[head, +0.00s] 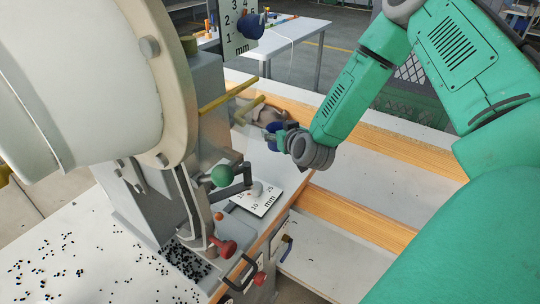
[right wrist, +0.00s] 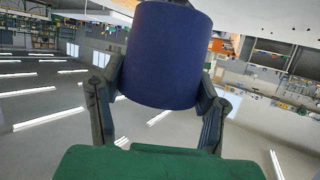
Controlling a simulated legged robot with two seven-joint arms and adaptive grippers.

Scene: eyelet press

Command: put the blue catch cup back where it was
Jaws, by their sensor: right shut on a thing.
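The blue catch cup (head: 274,127) is between the fingers of my right gripper (head: 270,137), beside the press and over the far part of the bench; the gripper and wrist hide part of it. In the right wrist view the cup (right wrist: 170,55) fills the space between the two fingers (right wrist: 160,95), which touch its sides. My right gripper is shut on it. The grey press (head: 205,90), with its large cream wheel (head: 90,75), stands at the left. My left gripper is not in view.
A green ball handle (head: 222,175), a scale plate (head: 264,199) and red knobs (head: 226,248) are at the press front. Yellow rods (head: 228,96) stick out near the cup. Black bits (head: 60,262) litter the white surface at lower left. Wooden rails (head: 350,217) lie on the right.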

